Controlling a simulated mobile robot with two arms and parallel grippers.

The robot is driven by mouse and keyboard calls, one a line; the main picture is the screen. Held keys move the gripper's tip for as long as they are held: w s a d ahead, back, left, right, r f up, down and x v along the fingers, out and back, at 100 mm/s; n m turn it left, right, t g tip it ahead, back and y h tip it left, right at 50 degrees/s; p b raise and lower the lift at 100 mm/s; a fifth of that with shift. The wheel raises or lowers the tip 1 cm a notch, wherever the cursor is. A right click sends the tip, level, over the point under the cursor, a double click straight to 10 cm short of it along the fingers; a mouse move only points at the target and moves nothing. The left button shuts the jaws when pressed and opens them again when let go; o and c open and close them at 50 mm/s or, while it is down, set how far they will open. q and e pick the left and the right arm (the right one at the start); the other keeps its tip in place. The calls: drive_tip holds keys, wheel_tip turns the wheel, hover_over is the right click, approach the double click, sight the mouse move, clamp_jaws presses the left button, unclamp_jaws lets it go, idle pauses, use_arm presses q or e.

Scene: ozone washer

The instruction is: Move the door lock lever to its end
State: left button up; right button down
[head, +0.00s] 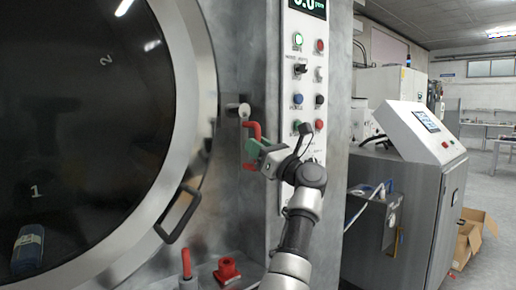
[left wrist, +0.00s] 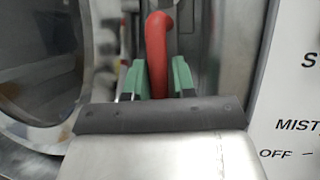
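The door lock lever is a bent red handle (head: 252,128) on the metal panel between the round door and the control panel in the head view. In the left wrist view the red handle (left wrist: 157,45) rises between two green fingertips. My left gripper (head: 256,150) has its green fingers on both sides of the handle, with little or no gap, and looks shut on it. The fingers hide part of the handle. A round metal knob (head: 244,110) sits just above the handle. My right gripper is not in view.
The large round door (head: 196,70) with a loop handle (head: 178,214) fills the left. A button panel (head: 308,75) stands close to the right of the lever. Red fittings (head: 227,269) are below. A grey console (head: 425,180) stands further right.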

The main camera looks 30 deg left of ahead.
use_arm(q)
drive_tip(key=o, duration=0.3)
drive_tip(key=shift+w, duration=0.1)
drive_tip(key=shift+f, duration=0.1)
drive_tip(key=b+v, duration=0.1)
drive_tip(key=v, duration=0.9)
drive_tip(key=shift+d, duration=0.35)
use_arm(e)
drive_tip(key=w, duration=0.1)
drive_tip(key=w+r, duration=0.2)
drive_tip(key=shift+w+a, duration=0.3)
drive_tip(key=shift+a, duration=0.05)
use_arm(q)
drive_tip(key=shift+f, duration=0.15)
